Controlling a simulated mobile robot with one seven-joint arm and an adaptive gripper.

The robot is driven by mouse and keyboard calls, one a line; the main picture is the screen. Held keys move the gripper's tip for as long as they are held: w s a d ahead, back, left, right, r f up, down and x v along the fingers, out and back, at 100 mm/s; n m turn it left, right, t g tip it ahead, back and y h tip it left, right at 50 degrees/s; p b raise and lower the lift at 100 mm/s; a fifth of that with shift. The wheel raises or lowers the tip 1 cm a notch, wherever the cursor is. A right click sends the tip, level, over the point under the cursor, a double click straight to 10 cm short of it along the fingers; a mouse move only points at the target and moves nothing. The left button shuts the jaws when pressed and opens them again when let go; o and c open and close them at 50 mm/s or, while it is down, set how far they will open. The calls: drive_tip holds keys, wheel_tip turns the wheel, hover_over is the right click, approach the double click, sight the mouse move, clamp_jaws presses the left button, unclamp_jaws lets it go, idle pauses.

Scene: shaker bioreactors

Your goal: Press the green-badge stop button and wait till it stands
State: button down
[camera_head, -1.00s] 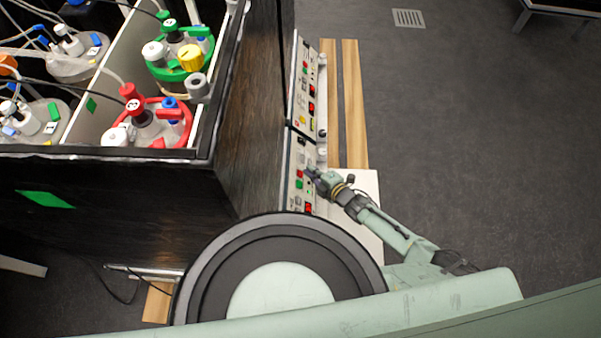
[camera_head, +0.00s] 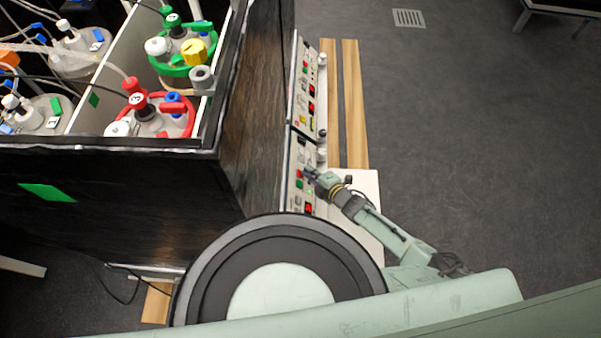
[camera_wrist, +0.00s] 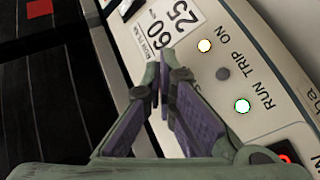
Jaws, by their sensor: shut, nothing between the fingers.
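The black-walled shaker box (camera_head: 110,152) carries a green badge (camera_head: 47,194) on its near wall. Two control panels stand along its right side, a far panel (camera_head: 307,92) and a near panel (camera_head: 296,172). My gripper (camera_head: 308,173) is at the near panel. In the wrist view my gripper (camera_wrist: 160,82) is shut and empty, its tips close over the panel face. They hide what lies under them, and contact cannot be told.
The box holds several vessels, including a red-ringed one (camera_head: 178,122) and a green-ringed one (camera_head: 175,70). A red-lit element (camera_wrist: 285,158) is at the wrist view's lower right. Wooden strips (camera_head: 354,110) lie right of the panels. Open floor (camera_head: 460,150) lies further right.

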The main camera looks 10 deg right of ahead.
drive_tip(key=shift+a+f, duration=0.25)
drive_tip(key=shift+a, duration=0.05)
idle(0.5)
drive_tip(key=shift+s+d+r, duration=0.1)
drive_tip(key=shift+d+r, duration=0.45)
drive_tip(key=shift+d, duration=0.05)
drive_tip(key=shift+s+d+r+p, duration=0.2)
drive_tip(key=shift+d+r+p, duration=0.35)
drive_tip(key=shift+d+r, duration=0.35)
drive_tip(key=shift+s+d+r+p, duration=0.15)
drive_tip(key=shift+d+r+p, duration=0.35)
drive_tip(key=shift+d+r, duration=0.35)
